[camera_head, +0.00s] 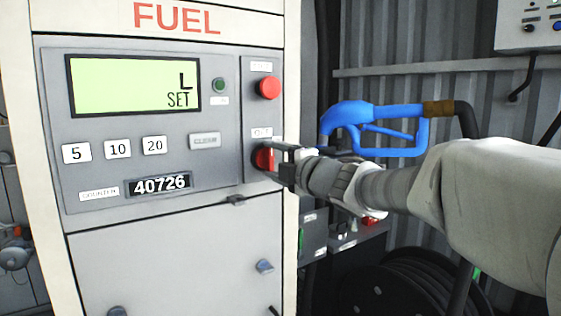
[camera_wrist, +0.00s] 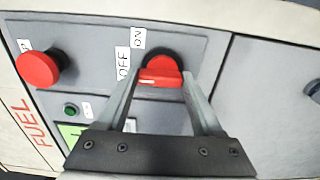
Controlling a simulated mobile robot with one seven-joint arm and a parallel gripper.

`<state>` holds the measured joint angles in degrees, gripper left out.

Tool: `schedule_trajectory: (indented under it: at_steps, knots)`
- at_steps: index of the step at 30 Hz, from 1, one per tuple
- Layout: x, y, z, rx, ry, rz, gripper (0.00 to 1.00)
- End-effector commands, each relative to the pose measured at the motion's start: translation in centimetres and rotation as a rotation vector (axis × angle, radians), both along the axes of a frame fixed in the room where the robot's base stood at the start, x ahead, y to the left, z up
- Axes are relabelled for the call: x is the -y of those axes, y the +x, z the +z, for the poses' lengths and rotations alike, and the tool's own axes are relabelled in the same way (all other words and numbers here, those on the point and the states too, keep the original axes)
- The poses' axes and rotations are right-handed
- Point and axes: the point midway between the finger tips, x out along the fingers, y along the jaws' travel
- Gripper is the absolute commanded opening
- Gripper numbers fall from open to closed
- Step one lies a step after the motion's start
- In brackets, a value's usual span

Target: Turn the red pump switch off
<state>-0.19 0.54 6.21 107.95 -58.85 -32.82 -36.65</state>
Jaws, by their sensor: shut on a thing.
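The red pump switch (camera_head: 263,159) is a rotary knob on the right side of the grey pump panel, below a small label. In the wrist view the red switch (camera_wrist: 160,72) shows its raised handle, beside a label reading OFF (camera_wrist: 123,64). My gripper (camera_head: 274,160) reaches in from the right. In the wrist view the fingers of my gripper (camera_wrist: 162,84) stand on either side of the switch handle, shut on it. The fingers partly cover the switch in the head view. Its exact turn angle is hard to tell.
A red mushroom button (camera_head: 269,88) sits above the switch. The display (camera_head: 133,86) reads L SET, with buttons 5, 10 and 20 below. A blue fuel nozzle (camera_head: 375,127) hangs right of the pump, behind my arm. A hose reel (camera_head: 400,290) stands low at the right.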

Motion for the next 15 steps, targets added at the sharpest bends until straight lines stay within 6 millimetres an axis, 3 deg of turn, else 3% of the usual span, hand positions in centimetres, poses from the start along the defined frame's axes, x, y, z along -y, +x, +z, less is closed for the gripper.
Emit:
schedule_trajectory:
  at_steps: [1, 2, 6, 15]
  knots:
    - [0.01, -0.01, 0.00, 0.002, -0.003, 0.000, 0.12]
    - [0.01, -0.01, 0.00, 0.002, -0.003, 0.000, 0.69]
    - [0.01, -0.01, 0.00, 0.001, -0.002, 0.000, 0.94]
    - [0.02, -0.03, 0.01, 0.001, -0.001, 0.000, 0.97]
